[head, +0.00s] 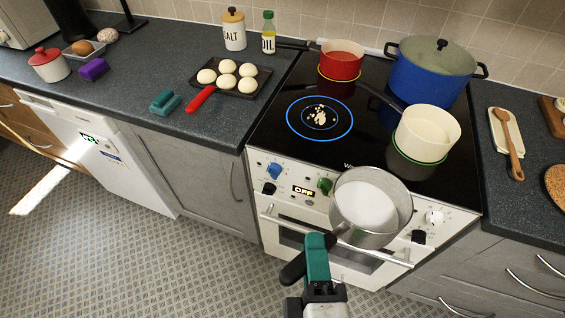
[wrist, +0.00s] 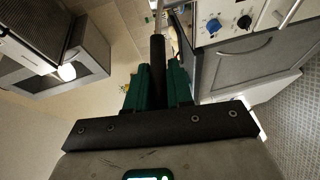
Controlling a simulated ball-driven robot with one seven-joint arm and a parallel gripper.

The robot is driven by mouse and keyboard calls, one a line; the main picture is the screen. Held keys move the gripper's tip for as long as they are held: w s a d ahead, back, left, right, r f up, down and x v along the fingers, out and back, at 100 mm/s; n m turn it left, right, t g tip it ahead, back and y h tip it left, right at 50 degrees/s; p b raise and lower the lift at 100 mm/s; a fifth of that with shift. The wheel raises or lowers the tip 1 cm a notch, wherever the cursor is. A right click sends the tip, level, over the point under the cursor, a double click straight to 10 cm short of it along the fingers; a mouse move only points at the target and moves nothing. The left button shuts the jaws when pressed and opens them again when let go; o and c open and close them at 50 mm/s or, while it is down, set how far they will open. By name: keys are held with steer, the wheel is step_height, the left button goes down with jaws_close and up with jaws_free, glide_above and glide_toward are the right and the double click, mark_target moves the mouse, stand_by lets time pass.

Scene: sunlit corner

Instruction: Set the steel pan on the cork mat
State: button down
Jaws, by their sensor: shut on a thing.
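The steel pan (head: 345,232) holds something white and hangs in the air in front of the stove's control panel. My gripper (head: 318,258) has teal fingers and is shut on the pan's black handle, whose end pokes out to the left. The wrist view shows the dark handle (wrist: 158,75) between the teal fingers; the pan's bowl cannot be made out there. A round brown mat (head: 556,184), which looks like the cork mat, lies on the right counter, cut off by the picture edge. The pan is well left of it and apart from it.
The hob (head: 270,125) carries a red pot (head: 341,66), a blue pot (head: 425,85) and a cream pan (head: 424,140). A white spoon rest (head: 495,125) with a wooden spoon (head: 510,145) lies left of the brown mat. A wooden board (head: 550,108) lies behind the mat.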

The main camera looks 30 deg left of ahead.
steer(key=w+d+f+m+t+h, duration=0.1)
steer(key=w+d+f+m+h, duration=0.2)
steer(key=d+f, duration=1)
steer(key=w+d+f+m+t+h, duration=0.2)
steer(key=w+d+f+m+h, duration=0.2)
steer(key=d+f, duration=0.9)
steer(key=w+h, duration=0.2)
steer(key=w, duration=0.2)
steer(key=shift+w+d+f+h, duration=0.15)
steer(key=shift+d+h, duration=0.2)
steer(key=shift+h, duration=0.05)
steer(key=shift+d, duration=0.1)
